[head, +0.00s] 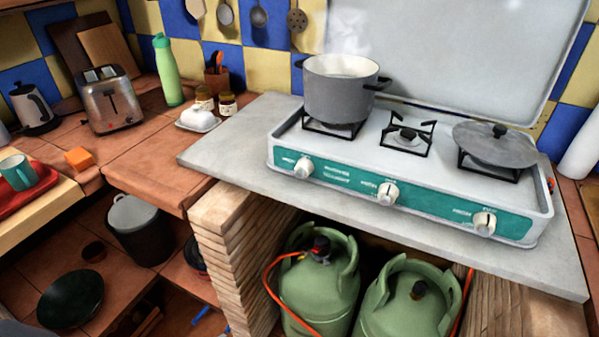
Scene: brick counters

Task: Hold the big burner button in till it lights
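A white gas stove (545,205) with a teal front panel stands on a grey slab. Its front carries three white knobs: left (303,167), middle (387,193) and right (484,222). A grey pot (340,98) stands on the left burner, with faint steam above it. The middle burner (407,137) is bare and looks small, with no flame seen. The left and right burners are mostly hidden under the cookware, and no flame shows there. Neither of my grippers is in view.
Below the slab (235,150) stand two green gas bottles (318,285) with an orange hose. On the left tiled counter are a toaster (108,100), a kettle (33,108), a green bottle (167,70) and a butter dish (198,120). The stove's raised lid (450,50) stands behind.

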